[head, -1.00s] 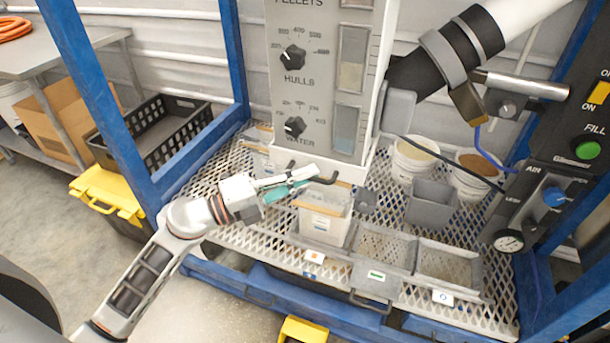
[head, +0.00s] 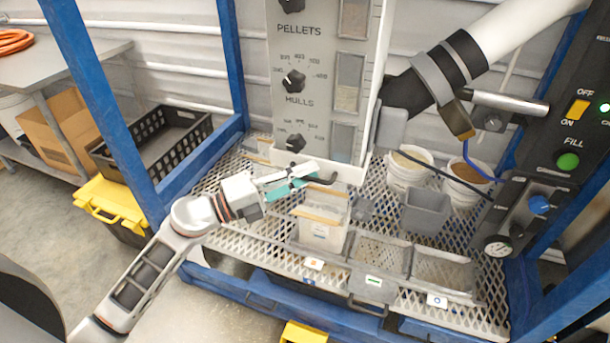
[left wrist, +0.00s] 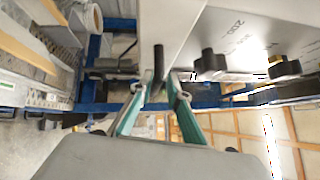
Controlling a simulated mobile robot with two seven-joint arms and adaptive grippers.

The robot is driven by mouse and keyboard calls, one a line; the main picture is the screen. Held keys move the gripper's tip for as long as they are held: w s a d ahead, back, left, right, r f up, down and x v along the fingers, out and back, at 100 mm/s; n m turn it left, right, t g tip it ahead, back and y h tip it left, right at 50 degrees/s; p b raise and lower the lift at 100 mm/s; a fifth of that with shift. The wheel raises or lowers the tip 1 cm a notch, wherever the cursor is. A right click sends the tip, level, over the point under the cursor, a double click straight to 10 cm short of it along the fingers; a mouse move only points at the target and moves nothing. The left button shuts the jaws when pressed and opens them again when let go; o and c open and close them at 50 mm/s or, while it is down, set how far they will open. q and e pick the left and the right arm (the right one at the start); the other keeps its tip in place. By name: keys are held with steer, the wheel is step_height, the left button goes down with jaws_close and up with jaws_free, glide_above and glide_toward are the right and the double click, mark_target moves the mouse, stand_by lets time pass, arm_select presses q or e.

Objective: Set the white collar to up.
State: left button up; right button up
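The white collar (head: 345,174) is the pale sleeve around the foot of the tall grey hopper panel, just under its lowest dial. A dark hooked handle (head: 326,180) sticks out from its front. My left gripper (head: 308,175), with teal fingers, is at this handle from the left. In the left wrist view, the fingers (left wrist: 160,85) come together around the dark handle (left wrist: 158,62), and the white collar (left wrist: 170,25) rises behind it. The collar hides the label under the lowest dial. My right gripper is not in view.
Below stand a white bin (head: 322,235) and mesh trays (head: 443,268) on a perforated deck. White buckets (head: 408,172) and a grey bin (head: 425,211) stand to the right. Blue frame posts (head: 232,60) flank the hopper. A thick white pipe (head: 505,35) crosses the upper right.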

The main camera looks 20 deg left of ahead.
arm_select(q)
steer(key=shift+f, duration=0.1)
steer(key=v, duration=1.2)
stand_by(0.4)
step_height(320, 180, down, 15)
steer(key=s+a+n+t+y+p, duration=0.1)
steer(key=s+n+t+y+p, duration=0.15)
steer(key=n+y, duration=1.2)
steer(key=s+d+f+n+g+h, duration=0.1)
steer(key=s+d+f+n+g, duration=0.1)
steer(key=s+f+n, duration=0.3)
steer(key=s+d+f+n+g+h, duration=0.1)
steer(key=s+d+f+n+g, duration=0.2)
steer(key=f, duration=0.7)
steer(key=s+d+n, duration=0.2)
steer(key=s, duration=0.2)
steer(key=shift+s+h, duration=0.15)
steer(key=shift+h, duration=0.2)
